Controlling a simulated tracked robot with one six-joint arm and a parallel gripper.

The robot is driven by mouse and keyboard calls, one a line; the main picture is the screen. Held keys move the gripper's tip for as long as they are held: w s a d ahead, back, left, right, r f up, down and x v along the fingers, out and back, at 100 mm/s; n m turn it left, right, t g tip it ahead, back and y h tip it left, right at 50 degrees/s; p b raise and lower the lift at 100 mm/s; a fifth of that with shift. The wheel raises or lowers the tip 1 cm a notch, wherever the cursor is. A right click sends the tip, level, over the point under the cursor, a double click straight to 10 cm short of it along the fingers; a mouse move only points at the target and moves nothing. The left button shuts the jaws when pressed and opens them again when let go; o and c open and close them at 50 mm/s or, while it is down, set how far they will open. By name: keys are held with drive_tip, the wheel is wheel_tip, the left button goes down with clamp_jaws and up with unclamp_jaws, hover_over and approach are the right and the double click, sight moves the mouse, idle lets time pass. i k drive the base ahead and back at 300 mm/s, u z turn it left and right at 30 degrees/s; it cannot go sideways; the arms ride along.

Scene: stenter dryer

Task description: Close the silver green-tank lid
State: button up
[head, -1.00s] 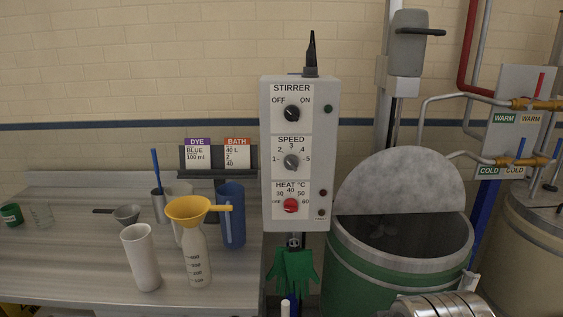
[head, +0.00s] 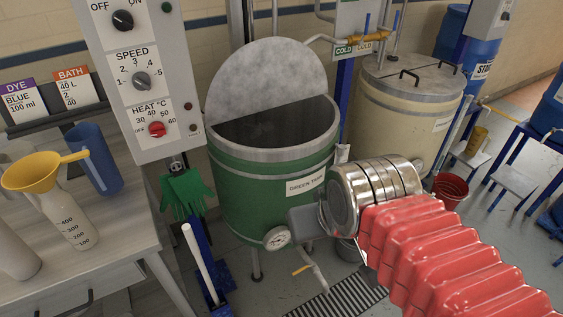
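The green tank (head: 255,200) stands in the middle of the head view, with a grey band around its top and a label on its front. Its silver lid (head: 262,85) is a half-round plate that stands up at the back of the rim, leaning back slightly. The tank mouth in front of it is open and dark inside. My arm reaches in from the lower right with a red ribbed sleeve and a shiny metal wrist. My gripper (head: 310,222) seems to be the grey part beyond the wrist, in front of the tank's lower right side and apart from the lid.
A control box (head: 135,75) stands left of the tank, close to the lid. A bench with a yellow funnel (head: 35,172) is at the left. A cream tank (head: 405,110) with a closed lid and pipes is at the right.

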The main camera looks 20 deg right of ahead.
sight(266, 73)
drive_tip(key=z, duration=0.1)
drive_tip(key=k, duration=1.35)
drive_tip(key=z, duration=0.55)
drive_tip(key=i, duration=2.05)
drive_tip(key=u, duration=0.8)
drive_tip(key=i, duration=0.4)
drive_tip(key=u, duration=0.35)
